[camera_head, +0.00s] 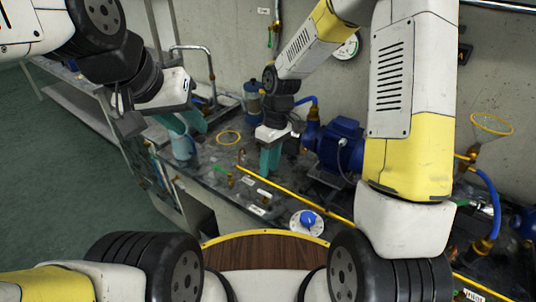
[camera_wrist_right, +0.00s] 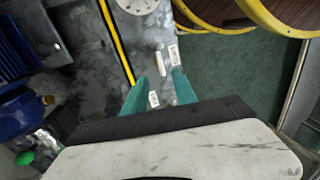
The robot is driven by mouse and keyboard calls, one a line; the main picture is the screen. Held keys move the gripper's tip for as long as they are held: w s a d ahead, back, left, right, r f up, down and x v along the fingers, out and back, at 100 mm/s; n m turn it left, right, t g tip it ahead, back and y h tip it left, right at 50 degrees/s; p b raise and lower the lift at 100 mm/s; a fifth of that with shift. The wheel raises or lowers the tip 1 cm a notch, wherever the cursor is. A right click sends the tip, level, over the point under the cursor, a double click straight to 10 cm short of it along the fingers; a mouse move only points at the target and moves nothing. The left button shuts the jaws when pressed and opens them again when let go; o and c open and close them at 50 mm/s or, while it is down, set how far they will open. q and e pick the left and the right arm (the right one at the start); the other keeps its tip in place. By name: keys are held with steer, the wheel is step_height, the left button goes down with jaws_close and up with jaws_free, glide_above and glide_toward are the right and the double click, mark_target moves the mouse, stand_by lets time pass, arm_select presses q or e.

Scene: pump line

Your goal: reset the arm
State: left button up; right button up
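My left arm comes in from the left in the head view. Its gripper (camera_head: 184,130) has teal fingers spread apart, above and in front of a light blue jug (camera_head: 183,148); I see nothing held. My right arm comes down from the upper right. Its gripper (camera_head: 269,168) points down over the bench, left of the blue pump motor (camera_head: 340,142). In the right wrist view the two teal fingers of this gripper (camera_wrist_right: 160,78) stand apart with nothing between them, above the bench and small white labels (camera_wrist_right: 160,64).
A yellow pipe (camera_head: 300,198) runs along the dark bench (camera_head: 205,180). A white dial with a blue knob (camera_head: 307,222) is at the front. A yellow ring (camera_head: 229,138) lies near the jug. A gauge (camera_head: 347,47) hangs on the wall. Green floor (camera_head: 70,180) is free at left.

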steer(key=shift+r, duration=0.1)
steer(key=s+d+r+m+t, duration=0.2)
steer(key=s+d+r+m, duration=0.1)
steer(key=r, duration=0.4)
steer(key=s+d+r+m+t, duration=0.3)
steer(key=s+d+r, duration=0.2)
steer(key=r, duration=0.3)
steer(key=s+d+r+m+t, duration=0.3)
steer(key=s+r, duration=0.3)
steer(key=r, duration=0.2)
steer(key=shift+s+d+m+y, duration=0.15)
steer(key=shift+d+m+y, duration=0.3)
steer(key=shift+d, duration=0.45)
steer(key=shift+o, duration=0.5)
